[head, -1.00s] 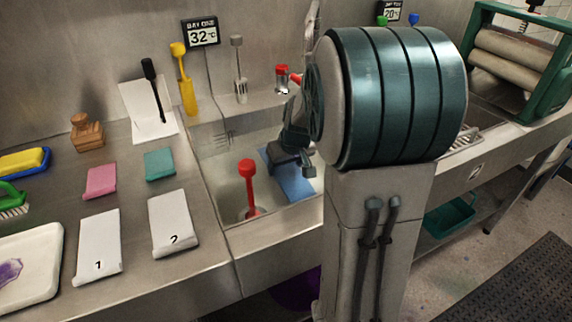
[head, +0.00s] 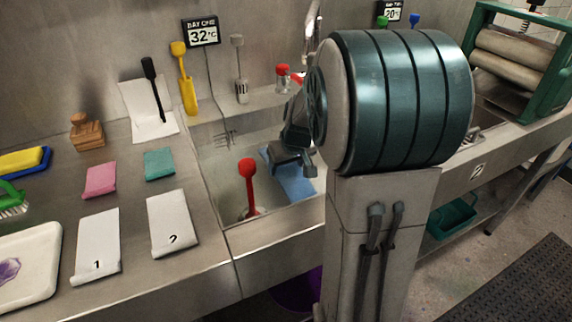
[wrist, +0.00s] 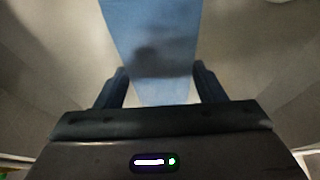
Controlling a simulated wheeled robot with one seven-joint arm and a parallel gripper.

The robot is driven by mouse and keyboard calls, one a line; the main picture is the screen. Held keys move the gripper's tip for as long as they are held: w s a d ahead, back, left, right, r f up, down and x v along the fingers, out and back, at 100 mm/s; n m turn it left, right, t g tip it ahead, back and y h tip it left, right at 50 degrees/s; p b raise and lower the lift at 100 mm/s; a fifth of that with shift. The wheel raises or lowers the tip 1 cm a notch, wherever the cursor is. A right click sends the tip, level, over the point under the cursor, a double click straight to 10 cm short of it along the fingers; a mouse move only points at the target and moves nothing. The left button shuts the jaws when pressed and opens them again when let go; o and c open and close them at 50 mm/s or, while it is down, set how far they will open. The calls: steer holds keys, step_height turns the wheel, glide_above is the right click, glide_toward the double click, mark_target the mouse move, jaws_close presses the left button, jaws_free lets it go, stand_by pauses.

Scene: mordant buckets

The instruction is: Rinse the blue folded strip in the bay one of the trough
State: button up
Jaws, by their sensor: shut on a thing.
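The blue strip (head: 293,180) hangs from my gripper (head: 292,163) inside bay one of the trough (head: 225,180). In the wrist view the blue strip (wrist: 155,45) runs out from between the two dark fingers of my gripper (wrist: 160,88), and a dark shadow lies across it. My gripper is shut on the strip. The strip looks opened out, not folded. My arm hides the right part of the bay, and I cannot tell whether the strip touches water or the basin floor.
A red-handled tool (head: 248,180) stands in the bay left of the strip. A red-topped tap (head: 283,75) is on the back ledge. A "BAY ONE 32°C" display (head: 201,32) hangs above. Pink (head: 99,180) and teal (head: 159,164) pieces lie on the left counter.

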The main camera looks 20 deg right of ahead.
mark_target(281, 168)
steer(key=shift+w+a, duration=0.55)
steer(key=shift+a, duration=0.05)
stand_by(0.9)
steer(key=shift+s+d, duration=0.1)
steer(key=shift+s+d+b, duration=0.5)
steer(key=shift+b, duration=0.05)
steer(key=shift+w, duration=0.1)
steer(key=shift+w+a, duration=0.5)
steer(key=shift+a, duration=0.1)
step_height(281, 168, up, 11)
steer(key=p, duration=0.8)
stand_by(2.8)
